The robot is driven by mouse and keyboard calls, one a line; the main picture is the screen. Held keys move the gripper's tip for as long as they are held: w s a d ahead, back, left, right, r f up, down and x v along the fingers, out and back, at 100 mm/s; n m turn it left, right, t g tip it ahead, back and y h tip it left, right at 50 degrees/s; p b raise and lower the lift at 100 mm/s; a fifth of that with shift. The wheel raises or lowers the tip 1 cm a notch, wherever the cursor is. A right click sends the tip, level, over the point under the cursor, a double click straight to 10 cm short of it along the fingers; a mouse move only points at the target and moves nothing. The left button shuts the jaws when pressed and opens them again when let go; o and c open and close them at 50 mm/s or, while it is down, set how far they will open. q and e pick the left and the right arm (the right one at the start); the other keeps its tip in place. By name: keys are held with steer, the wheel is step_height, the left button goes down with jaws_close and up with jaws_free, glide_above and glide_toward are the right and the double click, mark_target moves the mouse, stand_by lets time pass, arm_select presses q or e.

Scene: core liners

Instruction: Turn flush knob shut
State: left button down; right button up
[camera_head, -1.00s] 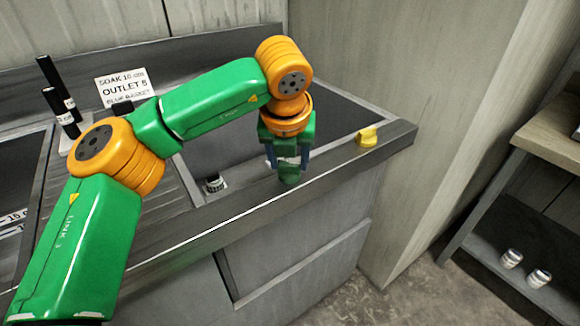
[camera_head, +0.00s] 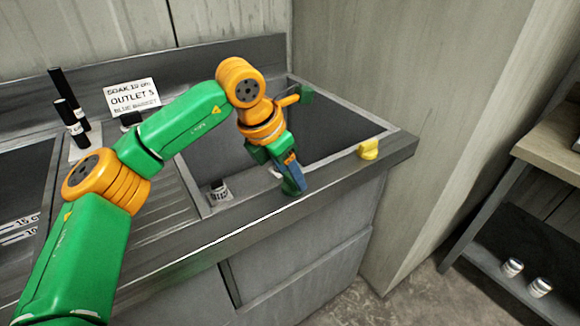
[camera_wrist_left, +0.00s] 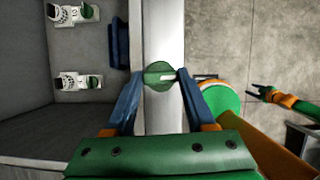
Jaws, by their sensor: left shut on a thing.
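The flush knob (camera_wrist_left: 159,75) is a round green knob with a white mark, set on the grey front rim of the sink. In the wrist view its mark points right. My left gripper (camera_wrist_left: 161,76) is shut on it, one blue finger on each side. In the head view my left gripper (camera_head: 291,182) comes down onto the rim at a tilt and mostly hides the knob. My right gripper (camera_wrist_left: 260,92) shows small at the right of the wrist view, away from the sink; its jaws are too small to judge.
A yellow part (camera_head: 369,149) sits on the rim to the right. White fittings (camera_wrist_left: 78,81) lie inside the basin. A sign (camera_head: 132,97) and black bottles (camera_head: 70,115) stand at the back left. A shelf (camera_head: 550,150) with cans (camera_head: 540,287) stands at the right.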

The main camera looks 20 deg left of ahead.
arm_select(q)
steer(key=shift+m, duration=0.5)
steer(key=shift+c, duration=1.2)
jaws_free()
steer(key=v, duration=0.7)
steer(key=shift+a, duration=0.15)
